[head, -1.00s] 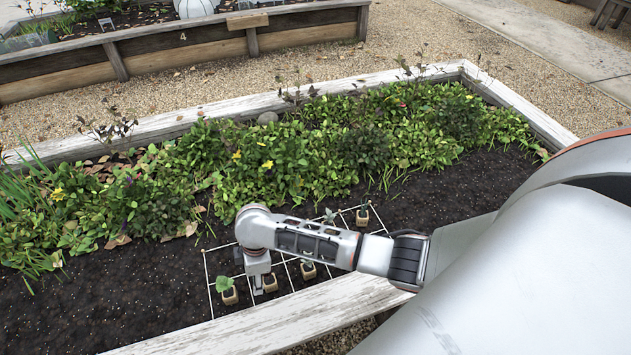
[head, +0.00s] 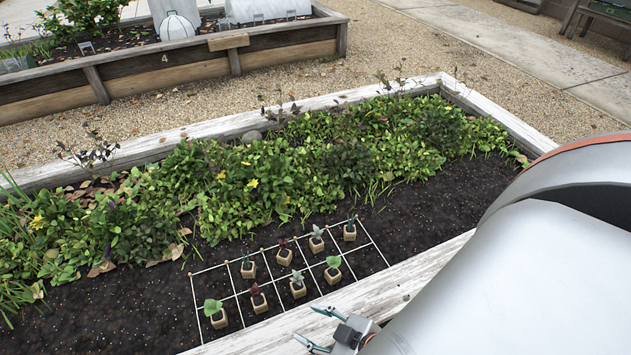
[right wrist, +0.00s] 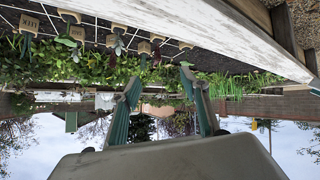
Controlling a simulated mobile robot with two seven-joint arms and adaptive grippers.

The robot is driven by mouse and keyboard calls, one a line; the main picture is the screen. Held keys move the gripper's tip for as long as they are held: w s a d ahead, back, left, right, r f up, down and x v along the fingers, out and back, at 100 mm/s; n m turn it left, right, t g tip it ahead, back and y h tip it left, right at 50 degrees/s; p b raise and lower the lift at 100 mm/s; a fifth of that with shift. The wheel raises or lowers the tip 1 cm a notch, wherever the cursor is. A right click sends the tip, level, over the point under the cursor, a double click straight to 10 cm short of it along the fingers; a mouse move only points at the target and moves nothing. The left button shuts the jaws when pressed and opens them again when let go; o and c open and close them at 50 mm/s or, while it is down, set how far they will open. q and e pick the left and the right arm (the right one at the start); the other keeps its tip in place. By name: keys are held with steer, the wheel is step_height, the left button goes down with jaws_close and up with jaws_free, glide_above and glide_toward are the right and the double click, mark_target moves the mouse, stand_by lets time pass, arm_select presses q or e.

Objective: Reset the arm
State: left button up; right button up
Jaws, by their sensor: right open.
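My right gripper (head: 321,329) is at the bottom of the head view, over the near white board of the bed. Its two fingers are spread apart with nothing between them. In the right wrist view the open fingers (right wrist: 160,78) also show empty, with the scene upside down. Most of my right arm is hidden behind its own large white link at the right. My left gripper is in neither view.
A white string grid (head: 197,308) lies on the dark soil, with several small potted seedlings, such as a green one (head: 219,319). Leafy plants (head: 290,165) fill the far side. White boards (head: 240,122) edge the bed; gravel (head: 410,55) lies beyond.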

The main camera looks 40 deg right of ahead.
steer(key=shift+s+d, duration=0.15)
steer(key=shift+d, duration=0.05)
arm_select(q)
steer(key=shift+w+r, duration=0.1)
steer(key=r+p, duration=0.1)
steer(key=p, duration=0.2)
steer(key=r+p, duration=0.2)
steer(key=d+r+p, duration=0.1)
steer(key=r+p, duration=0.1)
steer(key=p, duration=0.1)
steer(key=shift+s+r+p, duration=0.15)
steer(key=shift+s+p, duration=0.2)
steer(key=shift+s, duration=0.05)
arm_select(e)
steer(key=shift+m, duration=0.3)
steer(key=r, duration=0.3)
steer(key=a+r, duration=0.1)
steer(key=r, duration=0.1)
steer(key=shift+s+r, duration=0.3)
steer(key=shift+s, duration=0.05)
